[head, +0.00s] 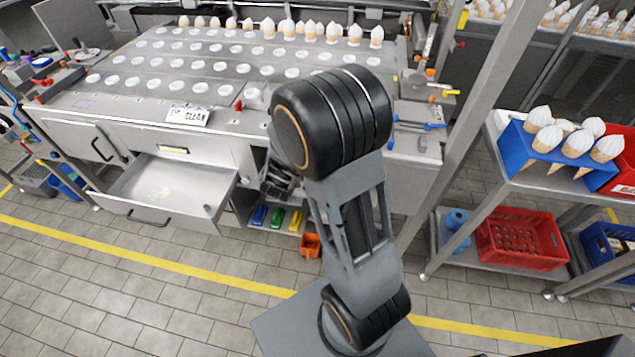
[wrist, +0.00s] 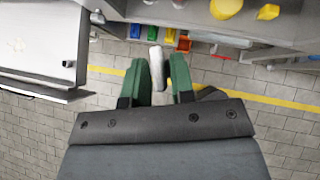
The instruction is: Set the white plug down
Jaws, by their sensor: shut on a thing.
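In the wrist view, my gripper (wrist: 160,70) has two green fingers shut on the white plug (wrist: 156,62). The plug is a pale cylinder lying lengthwise between the fingers, its far end just beyond their tips. It is held in the air, in front of the counter. In the head view, my gripper (head: 278,182) is largely hidden behind my arm, beside the right end of the open drawer (head: 128,209). I cannot make out the plug in that view.
Blue, green and yellow bins (head: 277,217) sit on a low shelf, with an orange bin (head: 311,245) beside them. The counter (head: 60,104) above holds rows of white discs and cones. A rack with a red crate (head: 520,239) stands right. The floor in front is clear.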

